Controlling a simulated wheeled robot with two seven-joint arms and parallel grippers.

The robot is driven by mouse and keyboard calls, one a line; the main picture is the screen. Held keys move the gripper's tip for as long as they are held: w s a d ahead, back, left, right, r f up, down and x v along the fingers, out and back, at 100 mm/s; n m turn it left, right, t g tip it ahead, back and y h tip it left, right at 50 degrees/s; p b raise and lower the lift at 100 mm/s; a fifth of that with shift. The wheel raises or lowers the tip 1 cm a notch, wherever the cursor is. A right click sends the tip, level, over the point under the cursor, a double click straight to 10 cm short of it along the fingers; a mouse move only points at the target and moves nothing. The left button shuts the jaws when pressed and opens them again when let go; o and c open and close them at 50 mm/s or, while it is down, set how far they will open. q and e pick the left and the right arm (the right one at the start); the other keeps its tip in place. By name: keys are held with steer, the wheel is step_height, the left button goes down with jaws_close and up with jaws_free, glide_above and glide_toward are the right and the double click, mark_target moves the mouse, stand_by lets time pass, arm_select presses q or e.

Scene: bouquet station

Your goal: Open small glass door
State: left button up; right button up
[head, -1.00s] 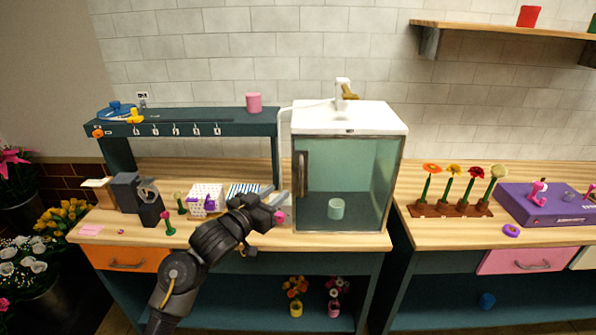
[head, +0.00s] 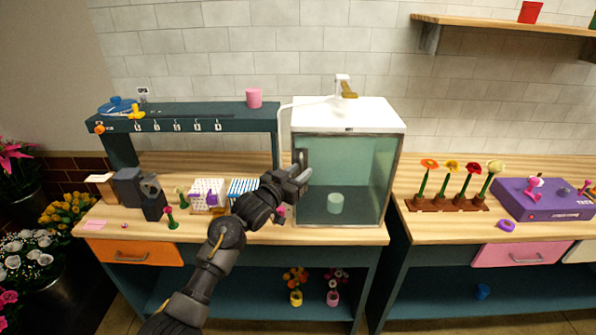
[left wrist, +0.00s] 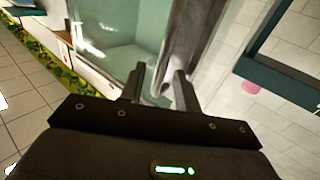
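The small glass door (head: 350,170) is the clear front of a white-topped cabinet in the middle of the head view, and it looks shut. Its dark upright handle (head: 299,157) is on the door's left side. My left gripper (head: 302,177) is at the handle, covering its lower part. In the left wrist view the two fingers (left wrist: 160,83) are apart, with the handle (left wrist: 183,45) running down towards the gap between them. I cannot tell whether they touch it. My right gripper is not in view.
A pale green cup (head: 335,203) stands inside the cabinet behind the glass. A white basket (head: 207,195) and a striped box (head: 243,188) sit left of the cabinet. Flowers in a brown holder (head: 447,204) stand on the right table.

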arm_select(q)
jaws_close()
steer(key=shift+d+f, duration=0.1)
stand_by(0.4)
